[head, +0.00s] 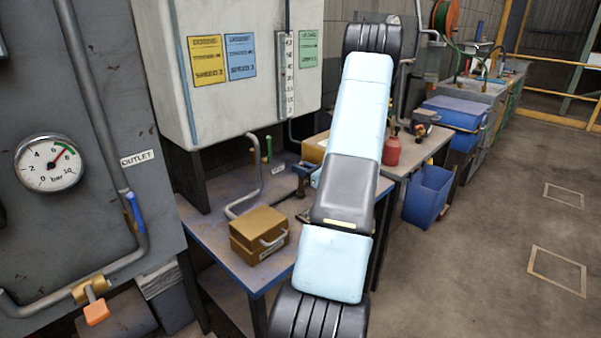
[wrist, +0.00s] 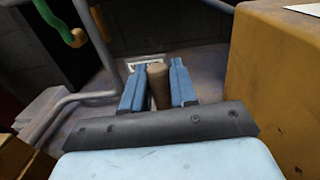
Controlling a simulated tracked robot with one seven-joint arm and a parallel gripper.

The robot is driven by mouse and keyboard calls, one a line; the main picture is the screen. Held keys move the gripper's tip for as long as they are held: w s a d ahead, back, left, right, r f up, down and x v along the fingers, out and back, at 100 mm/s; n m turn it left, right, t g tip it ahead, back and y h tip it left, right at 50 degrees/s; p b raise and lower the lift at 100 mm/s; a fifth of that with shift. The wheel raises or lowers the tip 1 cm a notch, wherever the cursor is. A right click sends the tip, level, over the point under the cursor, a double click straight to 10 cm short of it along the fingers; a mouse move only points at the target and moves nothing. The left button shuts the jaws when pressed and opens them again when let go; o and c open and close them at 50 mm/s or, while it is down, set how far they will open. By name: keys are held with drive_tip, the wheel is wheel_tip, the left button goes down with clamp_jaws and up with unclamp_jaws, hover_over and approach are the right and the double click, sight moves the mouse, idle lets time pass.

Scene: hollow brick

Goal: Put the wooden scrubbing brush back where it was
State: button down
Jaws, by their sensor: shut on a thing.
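My gripper (wrist: 157,78) is in the wrist view, its two blue fingers on either side of a brown, rounded wooden piece. This is the part of the wooden scrubbing brush (wrist: 158,88) that shows, and the gripper is shut on it. The rest of the brush is hidden, so I cannot tell whether it touches the bench. A white label (wrist: 145,62) lies on the bench top just beyond the fingertips. The same label (head: 279,168) shows on the bench.
A bent grey pipe (head: 250,190) rises from the bench (head: 215,238) left of my gripper. A tan box with a handle (head: 258,235) stands at the front. A yellow box (wrist: 280,85) is close on the right in the wrist view. A wall cabinet (head: 250,95) hangs above.

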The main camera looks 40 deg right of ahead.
drive_tip(key=shift+f, duration=0.55)
drive_tip(key=c, duration=0.9)
unclamp_jaws()
drive_tip(key=shift+f, duration=0.1)
